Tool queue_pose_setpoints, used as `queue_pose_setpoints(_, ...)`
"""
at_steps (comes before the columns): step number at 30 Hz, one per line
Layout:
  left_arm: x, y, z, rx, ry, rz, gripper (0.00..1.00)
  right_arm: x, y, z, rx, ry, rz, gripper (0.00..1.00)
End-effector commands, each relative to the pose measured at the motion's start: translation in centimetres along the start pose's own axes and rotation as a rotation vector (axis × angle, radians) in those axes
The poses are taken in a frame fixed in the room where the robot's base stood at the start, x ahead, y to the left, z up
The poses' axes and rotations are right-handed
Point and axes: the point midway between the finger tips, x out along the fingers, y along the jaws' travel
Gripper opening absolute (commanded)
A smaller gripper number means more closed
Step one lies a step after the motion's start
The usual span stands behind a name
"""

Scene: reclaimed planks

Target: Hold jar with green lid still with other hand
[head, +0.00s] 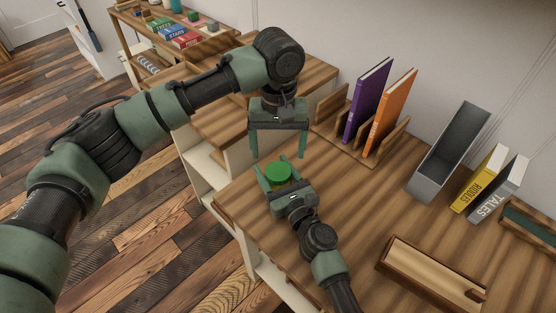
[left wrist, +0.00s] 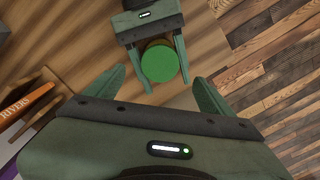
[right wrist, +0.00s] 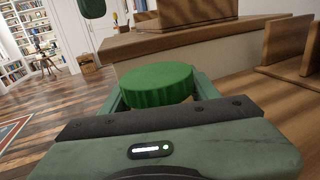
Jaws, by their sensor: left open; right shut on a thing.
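The jar's green lid (head: 278,172) shows in the head view near the left edge of the wooden desk. It also shows in the left wrist view (left wrist: 159,64) and the right wrist view (right wrist: 156,84). My right gripper (head: 272,172) is shut on the jar, with one finger on each side. The jar's body is mostly hidden by the gripper. My left gripper (head: 277,156) is open and empty, above and a little behind the jar, fingers pointing down. In the left wrist view its fingers (left wrist: 158,90) are apart from the lid.
Purple (head: 367,100) and orange (head: 390,113) books stand in a wooden rack behind the jar. A grey holder (head: 449,150), yellow book (head: 480,178) and grey book (head: 500,188) stand to the right. A wooden box (head: 430,275) lies at the front right. The middle desk is clear.

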Motion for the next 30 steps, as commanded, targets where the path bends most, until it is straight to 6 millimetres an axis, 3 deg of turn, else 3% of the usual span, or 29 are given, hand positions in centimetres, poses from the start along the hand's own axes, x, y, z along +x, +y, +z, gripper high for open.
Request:
queue_pose_setpoints(3,-2.5,0.1,0.0,0.001,0.002,0.001,0.83,0.0,0.0,-0.1,0.000,0.001,0.000,0.00)
queue_pose_setpoints(9,-4.9,0.0,0.0,0.000,0.000,0.000,0.83,0.0,0.0,-0.1,0.000,0.001,0.000,0.00)
queue_pose_setpoints(20,-5.4,0.0,0.0,0.000,-0.001,-0.001,0.83,0.0,0.0,-0.1,0.000,0.001,0.000,0.00)
queue_pose_setpoints(21,-5.4,0.0,0.0,0.000,-0.001,-0.001,0.83,0.0,0.0,-0.1,0.000,0.001,0.000,0.69)
queue_pose_setpoints(23,-5.4,0.0,0.0,0.000,-0.001,-0.001,0.83,0.0,0.0,-0.1,0.000,0.001,0.000,0.85)
queue_pose_setpoints(30,-5.4,0.0,0.0,0.000,-0.001,-0.001,0.83,0.0,0.0,0.0,0.000,0.001,0.000,0.86)
